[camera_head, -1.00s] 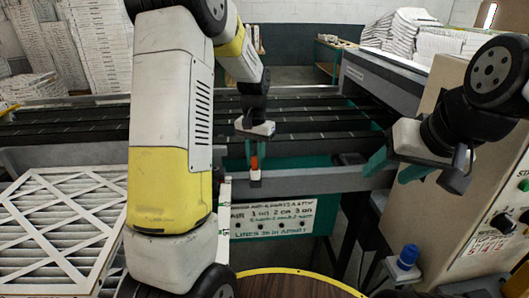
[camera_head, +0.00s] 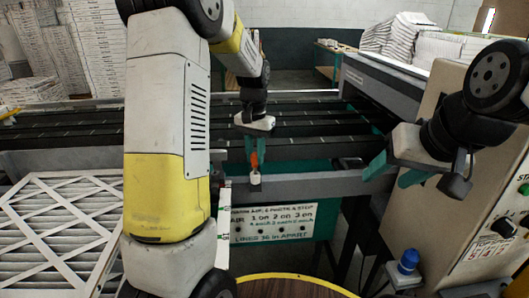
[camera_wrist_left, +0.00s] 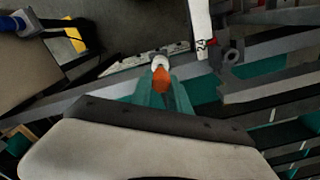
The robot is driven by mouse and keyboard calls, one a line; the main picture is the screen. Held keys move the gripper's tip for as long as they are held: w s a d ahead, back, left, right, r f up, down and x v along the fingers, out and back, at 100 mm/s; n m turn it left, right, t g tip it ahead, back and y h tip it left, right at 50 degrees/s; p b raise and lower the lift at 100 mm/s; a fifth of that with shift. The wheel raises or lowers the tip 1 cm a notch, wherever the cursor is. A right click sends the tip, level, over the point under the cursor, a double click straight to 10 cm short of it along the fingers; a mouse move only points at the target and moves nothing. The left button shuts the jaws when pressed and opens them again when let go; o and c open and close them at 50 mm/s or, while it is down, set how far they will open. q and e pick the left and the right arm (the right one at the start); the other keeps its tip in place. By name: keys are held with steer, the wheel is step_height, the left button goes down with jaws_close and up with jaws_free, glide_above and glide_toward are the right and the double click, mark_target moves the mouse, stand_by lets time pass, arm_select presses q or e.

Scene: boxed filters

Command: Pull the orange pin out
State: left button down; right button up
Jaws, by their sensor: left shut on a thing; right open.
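The orange pin (camera_head: 254,160) stands at the front rail of the conveyor, above a small white socket (camera_head: 255,179). My left gripper (camera_head: 252,150) reaches down from above with its teal fingers shut on the pin. The left wrist view shows the pin's orange part (camera_wrist_left: 161,79) between the teal fingertips, with the white socket (camera_wrist_left: 159,62) just beyond it. Whether the pin's lower end is still inside the socket cannot be told. My right gripper (camera_head: 393,174) is open and empty at the right, in front of the control box.
A sign (camera_head: 272,220) hangs below the rail (camera_head: 310,186). A control box (camera_head: 490,190) with a dial stands at the right, and a blue knob (camera_head: 409,258) is below my right gripper. Pleated filters (camera_head: 60,225) lie at the left. A round table (camera_head: 290,287) is in front.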

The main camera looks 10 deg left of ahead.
mark_target(255, 153)
arm_select(q)
steer(key=shift+r, duration=1.75)
steer(key=shift+r, duration=0.15)
step_height(255, 153, up, 9)
stand_by(0.6)
